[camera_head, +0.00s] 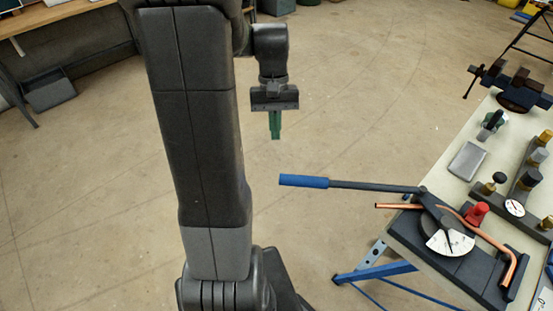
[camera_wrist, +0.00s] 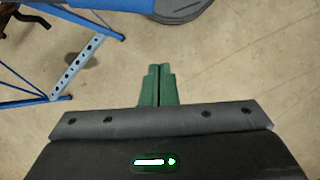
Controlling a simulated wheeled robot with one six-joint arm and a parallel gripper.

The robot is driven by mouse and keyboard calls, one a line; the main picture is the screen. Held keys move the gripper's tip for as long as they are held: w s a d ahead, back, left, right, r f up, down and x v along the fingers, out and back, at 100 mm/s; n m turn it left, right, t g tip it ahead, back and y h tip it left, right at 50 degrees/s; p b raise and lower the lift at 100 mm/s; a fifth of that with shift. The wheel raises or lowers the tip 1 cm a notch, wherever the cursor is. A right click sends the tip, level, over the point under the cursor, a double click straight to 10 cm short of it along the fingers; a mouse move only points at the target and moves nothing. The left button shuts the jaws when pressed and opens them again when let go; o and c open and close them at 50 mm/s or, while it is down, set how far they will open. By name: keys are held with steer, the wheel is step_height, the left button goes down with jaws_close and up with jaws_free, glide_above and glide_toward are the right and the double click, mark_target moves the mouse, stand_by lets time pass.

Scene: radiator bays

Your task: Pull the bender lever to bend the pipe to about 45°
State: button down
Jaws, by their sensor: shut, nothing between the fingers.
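The bender lever (camera_head: 345,185) with a blue handle grip sticks out to the left from the bender (camera_head: 428,215) at the near edge of the bench. A copper pipe (camera_head: 478,232) lies in the bender; its left end is straight and its right part is curved. A white angle dial (camera_head: 450,243) with a pointer sits on the bender; its reading is too small to tell. My gripper (camera_head: 275,135) has green fingers, hangs over open floor up and left of the lever's handle, and touches nothing. In the wrist view its fingers (camera_wrist: 158,85) are together and empty.
The bench (camera_head: 468,190) at right carries a vise (camera_head: 520,90), a grey box (camera_head: 467,159), a red knob (camera_head: 477,213) and a gauge block (camera_head: 515,207). Its blue legs (camera_head: 380,271) stand below the bender. The floor around my gripper is clear.

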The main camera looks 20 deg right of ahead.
steer(key=s+a+f, duration=0.1)
steer(key=s+f, duration=0.4)
steer(key=shift+s+a+f+p, duration=0.15)
steer(key=shift+a+f+p, duration=0.1)
steer(key=shift+f+p, duration=0.15)
steer(key=shift+a, duration=0.1)
steer(key=s+a+n, duration=0.1)
steer(key=s+a, duration=0.3)
steer(key=s, duration=0.1)
steer(key=shift+n, duration=0.4)
steer(key=shift+s, duration=0.15)
